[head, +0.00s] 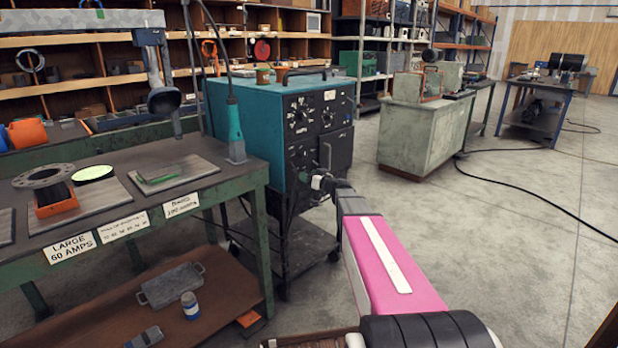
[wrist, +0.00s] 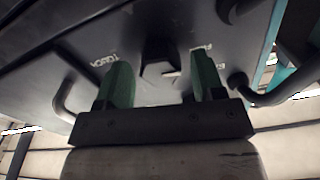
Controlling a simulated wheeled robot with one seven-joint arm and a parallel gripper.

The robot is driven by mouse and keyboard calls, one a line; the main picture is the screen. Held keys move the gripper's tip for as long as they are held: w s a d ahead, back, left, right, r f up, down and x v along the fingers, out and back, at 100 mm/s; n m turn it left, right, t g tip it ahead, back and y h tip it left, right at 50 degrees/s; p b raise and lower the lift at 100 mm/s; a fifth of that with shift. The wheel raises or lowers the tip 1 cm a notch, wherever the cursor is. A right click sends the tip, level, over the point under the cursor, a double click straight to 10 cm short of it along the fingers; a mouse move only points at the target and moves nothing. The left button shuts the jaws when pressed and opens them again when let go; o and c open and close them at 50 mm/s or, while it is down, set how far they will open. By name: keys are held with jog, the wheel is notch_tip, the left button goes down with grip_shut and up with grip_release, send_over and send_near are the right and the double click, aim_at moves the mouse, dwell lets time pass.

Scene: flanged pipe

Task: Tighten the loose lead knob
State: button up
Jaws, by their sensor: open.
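The teal welding machine (head: 240,125) stands past the end of the green bench, its dark front panel facing right. My gripper (head: 322,182) reaches to the lower part of that panel. In the wrist view, a black knob (wrist: 158,58) on the panel lies between the two green fingers of my gripper (wrist: 162,68). The fingers are open, with a visible gap on each side of the knob. White lettering is on the panel beside each finger. From the head view the knob is hidden, and I cannot tell how loose it is.
A dark curved bar (wrist: 65,95) sits left of the fingers, and a black curved piece (wrist: 265,97) sits close on the right. The green bench (head: 225,185) with plates and a flange is left of the machine. The concrete floor (head: 520,260) at right is mostly clear, with a black cable.

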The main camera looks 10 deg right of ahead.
jog(key=c, duration=0.9)
jog(key=shift+m, duration=0.3)
jog(key=shift+w+f+m, duration=0.1)
jog(key=shift+m, duration=7.3)
